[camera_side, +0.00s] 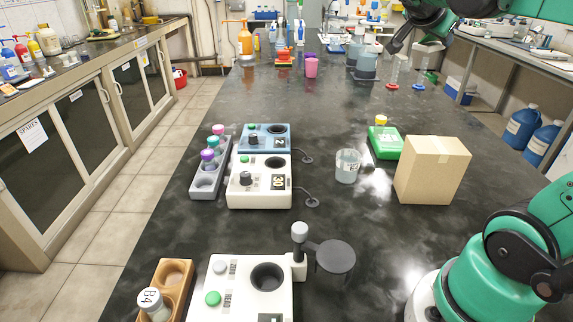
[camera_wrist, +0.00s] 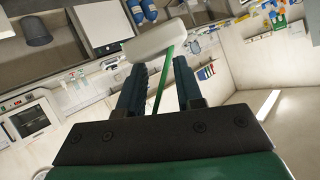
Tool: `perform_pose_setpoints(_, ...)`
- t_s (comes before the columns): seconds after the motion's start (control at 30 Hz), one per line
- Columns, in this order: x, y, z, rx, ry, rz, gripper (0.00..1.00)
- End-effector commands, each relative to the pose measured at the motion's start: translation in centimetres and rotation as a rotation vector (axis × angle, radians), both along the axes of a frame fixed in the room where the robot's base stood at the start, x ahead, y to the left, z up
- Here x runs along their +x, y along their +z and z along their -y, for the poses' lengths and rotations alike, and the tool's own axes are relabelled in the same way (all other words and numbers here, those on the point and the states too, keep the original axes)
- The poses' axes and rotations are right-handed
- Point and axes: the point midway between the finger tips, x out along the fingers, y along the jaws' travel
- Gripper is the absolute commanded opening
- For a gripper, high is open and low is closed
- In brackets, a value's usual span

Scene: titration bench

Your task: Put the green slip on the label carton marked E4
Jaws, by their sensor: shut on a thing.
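In the wrist view my gripper (camera_wrist: 158,70) points away from the camera, its two dark fingers close around a thin green strip (camera_wrist: 160,82). The strip shows nearly edge-on, and I take it to be the green slip. A whitish rounded piece (camera_wrist: 172,40) lies across its far end; I cannot tell whether they are joined. In the side view part of my arm is at the top right, and I cannot make out the slip there. A plain brown carton (camera_side: 432,170) stands on the bench at the right. No E4 mark shows on its visible faces.
Blue (camera_side: 252,140) and white (camera_side: 245,185) instruments stand further left, beside a vial rack (camera_side: 207,180). A jar marked B4 (camera_side: 152,303) is at the lower left. The central bench is largely clear.

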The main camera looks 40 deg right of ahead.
Motion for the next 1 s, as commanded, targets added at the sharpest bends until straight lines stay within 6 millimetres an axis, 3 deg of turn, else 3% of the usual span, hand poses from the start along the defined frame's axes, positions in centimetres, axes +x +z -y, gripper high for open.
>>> perform_pose_setpoints(0.03,-1.8,0.9,-0.1,-0.001,-0.072,0.0,0.0)
perform_pose_setpoints(0.13,-4.4,2.3,-0.5,0.0,-0.187,0.0,0.0)
perform_pose_setpoints(0.33,-6.5,2.7,-0.8,0.001,-0.278,0.002,0.0)
perform_pose_setpoints(0.7,-6.6,-5.4,-0.8,0.003,-0.279,0.001,0.0)
perform_pose_setpoints(1.0,-6.5,-10.9,-0.8,0.002,-0.278,0.002,0.0)
